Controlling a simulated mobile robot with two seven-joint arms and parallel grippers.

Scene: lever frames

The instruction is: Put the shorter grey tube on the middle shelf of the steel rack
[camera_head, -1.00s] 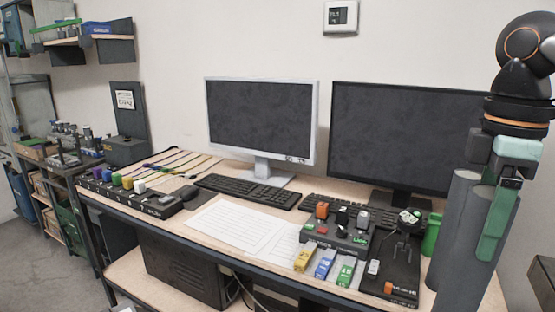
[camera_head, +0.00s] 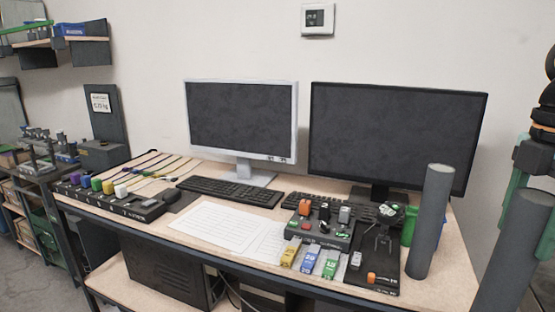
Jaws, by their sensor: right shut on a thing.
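A grey tube (camera_head: 431,222) stands upright on the right end of the desk. A second grey tube (camera_head: 512,258) is nearer, at the right edge, tilted slightly, with its lower end out of the frame. My right gripper (camera_head: 528,205) is shut on this second tube, its green fingers on either side near the top. I cannot tell from this view which tube is shorter. My left gripper is not in view. I cannot identify the steel rack or its middle shelf with certainty.
The desk (camera_head: 453,245) carries a white monitor (camera_head: 240,120), a black monitor (camera_head: 395,135), keyboards, papers and small devices. A green cup (camera_head: 409,226) stands behind the standing tube. Shelving with boxes (camera_head: 18,205) is at the far left.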

